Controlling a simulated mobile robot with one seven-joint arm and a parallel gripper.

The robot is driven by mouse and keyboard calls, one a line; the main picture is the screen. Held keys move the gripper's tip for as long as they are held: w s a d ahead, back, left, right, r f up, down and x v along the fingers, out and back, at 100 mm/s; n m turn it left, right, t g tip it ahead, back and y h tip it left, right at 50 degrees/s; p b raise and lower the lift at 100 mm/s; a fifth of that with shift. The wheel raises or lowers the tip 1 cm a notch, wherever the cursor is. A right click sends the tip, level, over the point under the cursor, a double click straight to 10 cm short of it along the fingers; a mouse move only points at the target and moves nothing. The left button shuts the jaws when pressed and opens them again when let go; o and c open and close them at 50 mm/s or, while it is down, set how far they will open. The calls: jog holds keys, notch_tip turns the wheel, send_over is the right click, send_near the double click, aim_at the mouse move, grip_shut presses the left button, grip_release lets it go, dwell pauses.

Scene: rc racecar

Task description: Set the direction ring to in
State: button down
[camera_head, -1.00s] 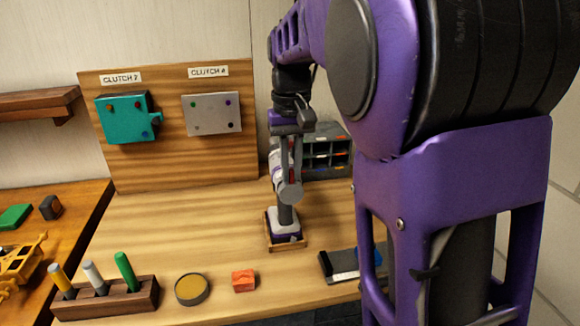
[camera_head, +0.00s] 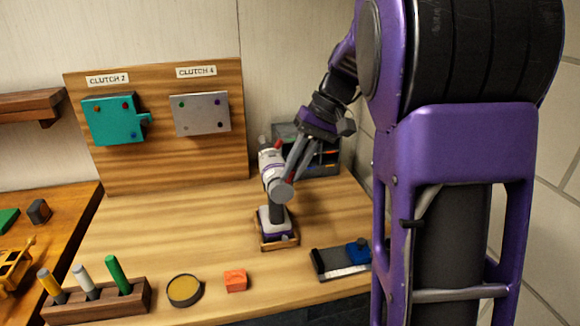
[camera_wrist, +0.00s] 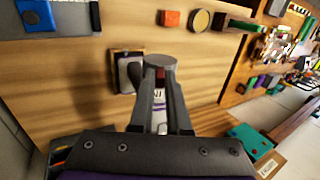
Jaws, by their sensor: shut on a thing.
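A white, purple and dark cordless drill (camera_head: 276,207) stands upright in a small wooden holder (camera_head: 284,246) on the workbench. My gripper (camera_head: 287,180) reaches down from the upper right. Its two fingers are shut on the drill's upper part, close to its round grey end. In the wrist view the fingertips (camera_wrist: 156,82) close around the drill just below the grey disc (camera_wrist: 155,61), with a dark red part between them. The direction ring and its marking cannot be made out; the fingers cover part of the drill body.
A pen block (camera_head: 100,300), a round tin (camera_head: 184,290), an orange block (camera_head: 235,280) and a black tray with a blue piece (camera_head: 340,261) line the front edge. A drawer organiser (camera_head: 318,160) stands behind. A board with clutch labels (camera_head: 160,155) stands at the back left.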

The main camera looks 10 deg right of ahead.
jog(key=shift+d+f+y, duration=0.1)
jog(key=shift+d+y, duration=0.05)
jog(key=shift+y, duration=0.15)
jog(key=c, duration=0.9)
grip_release()
jog(key=v, duration=1.7)
jog(key=shift+d, duration=0.1)
